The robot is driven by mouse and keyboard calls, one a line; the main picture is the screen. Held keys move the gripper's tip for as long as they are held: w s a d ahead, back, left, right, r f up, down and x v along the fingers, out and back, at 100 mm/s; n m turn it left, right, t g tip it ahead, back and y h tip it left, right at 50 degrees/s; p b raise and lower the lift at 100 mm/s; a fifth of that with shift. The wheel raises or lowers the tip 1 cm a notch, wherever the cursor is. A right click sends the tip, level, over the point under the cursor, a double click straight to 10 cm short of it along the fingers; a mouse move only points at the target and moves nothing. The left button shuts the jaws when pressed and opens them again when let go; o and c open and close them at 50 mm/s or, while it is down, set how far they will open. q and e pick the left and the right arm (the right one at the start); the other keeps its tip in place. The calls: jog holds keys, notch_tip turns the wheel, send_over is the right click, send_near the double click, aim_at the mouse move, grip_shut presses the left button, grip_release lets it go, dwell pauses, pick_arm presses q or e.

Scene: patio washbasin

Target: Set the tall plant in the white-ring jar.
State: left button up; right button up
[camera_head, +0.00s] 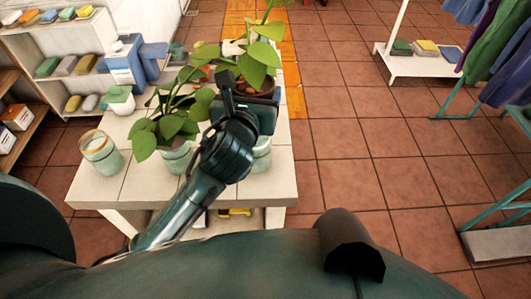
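The tall plant (258,62) has large green leaves and a brown root or soil mass (264,88); it is at the far right part of the white table. My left gripper (243,93) is right against its near side, and the dark fingers hide part of its base. I cannot tell whether the fingers are closed on it. A pale green glass jar (262,155) shows partly behind my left wrist; its rim is hidden. A glass jar with a tan ring (101,152) stands at the left, apparently empty. No clear white ring is visible. My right gripper is not in view.
A second leafy plant (170,128) stands in a greenish jar (177,158) left of my wrist. A small white-and-green pot (119,99) and a blue-and-white dispenser (127,64) are behind. The white table's (103,186) front left corner is bare. Open tiled floor lies to the right.

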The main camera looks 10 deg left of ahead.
pick_arm(q)
notch_tip(320, 180, down, 5)
jog(key=shift+s+b, duration=0.1)
jog(key=shift+b, duration=0.5)
notch_tip(320, 180, down, 5)
jog(key=shift+r+b, duration=0.15)
jog(key=shift+b, duration=0.45)
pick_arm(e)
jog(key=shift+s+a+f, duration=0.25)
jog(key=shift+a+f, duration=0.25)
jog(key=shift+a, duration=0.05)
pick_arm(q)
jog(key=shift+f, duration=0.6)
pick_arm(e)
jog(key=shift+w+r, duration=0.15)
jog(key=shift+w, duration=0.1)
pick_arm(q)
jog(key=o, duration=1.2)
